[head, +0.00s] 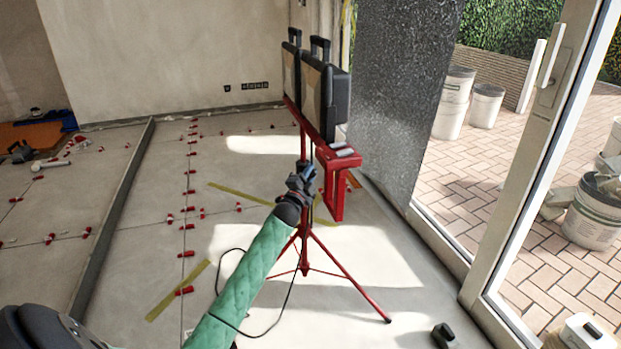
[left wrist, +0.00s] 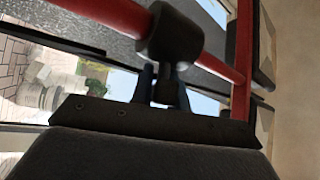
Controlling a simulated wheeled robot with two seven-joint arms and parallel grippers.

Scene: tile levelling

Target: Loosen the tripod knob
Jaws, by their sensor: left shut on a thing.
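The red tripod (head: 303,262) stands upright on the tiled floor and carries two work lamps (head: 318,88) on a red crossbar. My left gripper (head: 303,178) is at the tripod's pole, below the crossbar. In the left wrist view, a black collar (left wrist: 168,35) sits around the red pole, and the dark tripod knob (left wrist: 162,88) sticks out of it. The fingers of my left gripper (left wrist: 161,94) are shut on the knob, one on each side. In the head view the gripper hides the knob. My right gripper is not in view.
A black cable (head: 285,312) hangs in a loop near the tripod's legs. Red levelling clips (head: 187,255) stand along the tile joints. A metal straightedge (head: 115,200) lies to the left. A glass door frame (head: 520,160) is close on the right, with buckets (head: 595,215) outside.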

